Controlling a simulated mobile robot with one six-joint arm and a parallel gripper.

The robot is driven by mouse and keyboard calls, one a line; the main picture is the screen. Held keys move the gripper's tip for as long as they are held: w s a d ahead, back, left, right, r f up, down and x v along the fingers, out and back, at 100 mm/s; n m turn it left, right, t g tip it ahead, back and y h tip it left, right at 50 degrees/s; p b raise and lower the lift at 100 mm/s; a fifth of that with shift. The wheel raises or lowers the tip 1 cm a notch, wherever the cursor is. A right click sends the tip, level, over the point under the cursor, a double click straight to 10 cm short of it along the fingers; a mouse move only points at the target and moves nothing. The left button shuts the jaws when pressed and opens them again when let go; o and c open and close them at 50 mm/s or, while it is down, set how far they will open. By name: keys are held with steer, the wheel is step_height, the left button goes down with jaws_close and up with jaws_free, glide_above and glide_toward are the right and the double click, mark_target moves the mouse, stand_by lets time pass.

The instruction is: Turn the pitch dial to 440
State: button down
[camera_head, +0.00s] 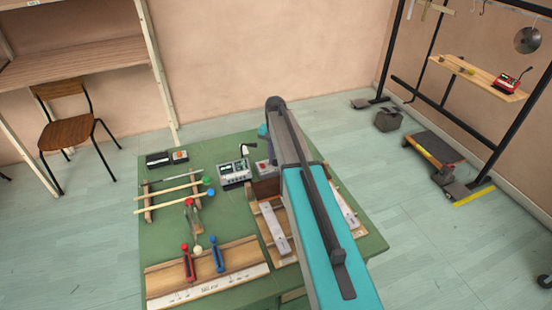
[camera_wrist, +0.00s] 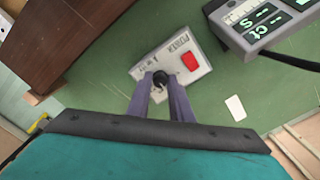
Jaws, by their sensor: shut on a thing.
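The pitch dial is a black knob (camera_wrist: 159,79) on a small light-grey box (camera_wrist: 144,70) with a red button (camera_wrist: 190,61) and small lettering I cannot read surely. My gripper (camera_wrist: 160,82) is shut on the knob, a finger on each side, and partly hides it. The dial's pointer and its setting cannot be made out. In the head view the grey box (camera_head: 263,168) stands on the green table (camera_head: 222,150), partly behind my arm, which hides the knob.
A grey meter (camera_head: 234,173) with a lit display (camera_wrist: 265,20) stands close beside the box, its cable near it. A dark brown wooden block (camera_wrist: 80,35) lies on the other side. Mallets (camera_head: 183,187), wooden bars and a white card (camera_wrist: 235,107) are on the table.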

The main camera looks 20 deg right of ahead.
steer(key=c, duration=1.6)
jaws_free()
steer(key=shift+r, duration=0.15)
steer(key=shift+r+b, duration=1.65)
steer(key=shift+r, duration=5.15)
steer(key=shift+f, duration=0.1)
